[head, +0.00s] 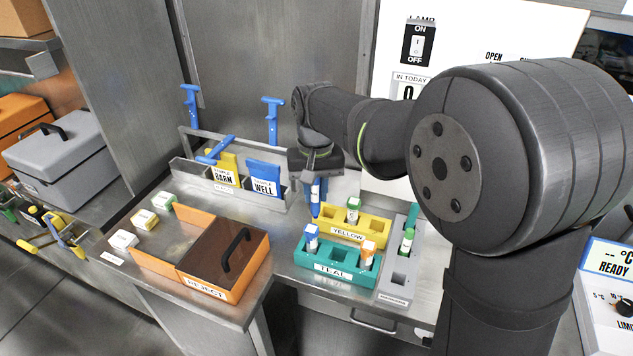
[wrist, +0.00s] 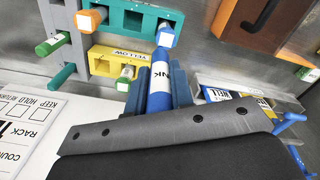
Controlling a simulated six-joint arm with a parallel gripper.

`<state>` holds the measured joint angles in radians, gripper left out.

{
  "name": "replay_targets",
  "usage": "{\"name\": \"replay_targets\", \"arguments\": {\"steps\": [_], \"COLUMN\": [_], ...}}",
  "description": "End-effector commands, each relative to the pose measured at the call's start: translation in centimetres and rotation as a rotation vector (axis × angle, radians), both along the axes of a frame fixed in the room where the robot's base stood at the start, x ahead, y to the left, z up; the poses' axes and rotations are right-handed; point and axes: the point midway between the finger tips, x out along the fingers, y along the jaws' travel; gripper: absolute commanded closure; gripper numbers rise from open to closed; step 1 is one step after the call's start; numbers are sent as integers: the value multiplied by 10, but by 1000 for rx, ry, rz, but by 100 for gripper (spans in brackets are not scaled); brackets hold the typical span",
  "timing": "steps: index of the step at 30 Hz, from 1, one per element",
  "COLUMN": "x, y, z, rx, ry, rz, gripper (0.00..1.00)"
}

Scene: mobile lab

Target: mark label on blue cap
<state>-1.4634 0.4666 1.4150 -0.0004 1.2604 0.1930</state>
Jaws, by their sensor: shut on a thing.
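My gripper (head: 315,180) is shut on a blue ink marker (head: 316,197), which points down above the left end of the yellow rack. In the wrist view my gripper (wrist: 158,82) has a finger on each side of the marker (wrist: 158,98), whose white label partly shows "NK". The blue-capped tube (head: 311,234) stands in the left part of the teal rack (head: 334,279). In the wrist view its blue cap (wrist: 166,33) with a pale top lies just beyond the marker's end, apart in depth as far as I can tell.
The yellow rack (head: 345,232) holds a green-capped tube (head: 353,206). An orange-capped tube (head: 367,250) stands in the teal rack. The grey rack (head: 393,292) holds another green-capped tube (head: 407,240). An orange reject box (head: 222,287) stands left. A holder with yellow and blue packets stands behind.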

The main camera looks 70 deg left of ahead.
Motion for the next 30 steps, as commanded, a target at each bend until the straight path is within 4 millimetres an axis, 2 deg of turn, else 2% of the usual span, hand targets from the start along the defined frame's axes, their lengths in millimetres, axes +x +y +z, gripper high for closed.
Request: {"name": "replay_targets", "arguments": {"steps": [13, 21, 29, 30], "x": [0, -17, 2, -3], "y": [0, 18, -2, 4], "z": [-47, -45, -45, -46], "rx": [-3, 0, 0, 0], "ry": [0, 0, 0, 0], "rz": [0, 0, -3, 1], "gripper": [100, 100, 100, 100]}}
